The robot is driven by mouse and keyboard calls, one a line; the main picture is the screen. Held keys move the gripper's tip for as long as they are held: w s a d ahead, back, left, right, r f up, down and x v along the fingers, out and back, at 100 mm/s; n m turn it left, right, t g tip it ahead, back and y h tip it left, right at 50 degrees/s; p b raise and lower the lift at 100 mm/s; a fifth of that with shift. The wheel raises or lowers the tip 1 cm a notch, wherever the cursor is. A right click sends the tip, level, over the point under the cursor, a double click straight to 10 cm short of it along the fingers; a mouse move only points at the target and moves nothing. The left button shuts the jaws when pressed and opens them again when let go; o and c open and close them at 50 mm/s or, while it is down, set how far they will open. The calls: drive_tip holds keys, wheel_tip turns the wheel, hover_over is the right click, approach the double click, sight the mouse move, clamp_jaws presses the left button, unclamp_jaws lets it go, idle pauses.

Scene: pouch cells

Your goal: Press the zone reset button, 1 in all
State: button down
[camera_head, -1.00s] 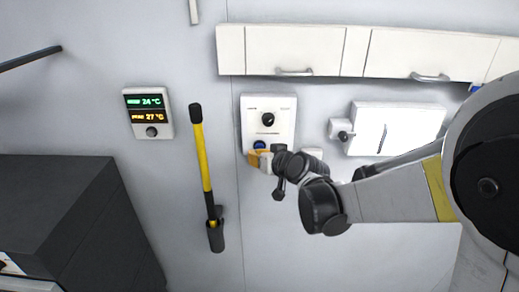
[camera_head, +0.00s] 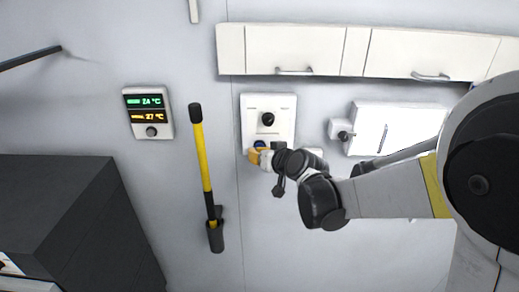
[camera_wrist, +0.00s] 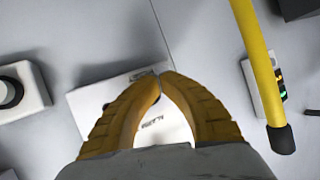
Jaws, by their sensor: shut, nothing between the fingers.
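A white wall panel (camera_head: 283,104) holds a black round knob (camera_head: 267,119) and, below it, a blue button (camera_head: 260,144), which is partly covered. My gripper (camera_head: 254,156) has yellow fingers and is at the lower left of this panel, right by the blue button. Whether it touches the button cannot be told. In the wrist view the fingertips (camera_wrist: 163,77) meet, with nothing between them, in front of the white panel (camera_wrist: 90,97). Small lettering shows on the panel there; the fingers hide the button.
A yellow pole (camera_head: 202,155) hangs left of the panel. A temperature display (camera_head: 149,113) is further left. A white box with a black knob (camera_head: 343,136) is to the right. White cabinets (camera_head: 300,50) are above. A dark cabinet (camera_head: 60,200) stands at lower left.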

drive_tip(key=shift+s, duration=0.95)
drive_tip(key=shift+s+a, duration=0.1)
drive_tip(key=shift+s, duration=2.4)
drive_tip(key=s+d+f+m+g+h+b, duration=0.1)
drive_tip(key=s+d+f+b, duration=0.5)
drive_tip(key=f+b, duration=0.6)
drive_tip(key=s+d+f+m+g+h+b, duration=0.1)
drive_tip(key=s+d+f+g+h+b, duration=0.1)
drive_tip(key=s+d+f+b, duration=0.5)
drive_tip(key=s+d+f+m+g+h+b, duration=0.1)
drive_tip(key=s+d+f+h+b, duration=0.2)
drive_tip(key=s+f+b, duration=0.9)
drive_tip(key=d+f+b, duration=0.3)
drive_tip(key=f+b, duration=0.3)
drive_tip(key=f, duration=0.1)
drive_tip(key=shift+d+f+g, duration=0.2)
drive_tip(key=shift+f+g, duration=0.1)
drive_tip(key=shift+g, duration=0.1)
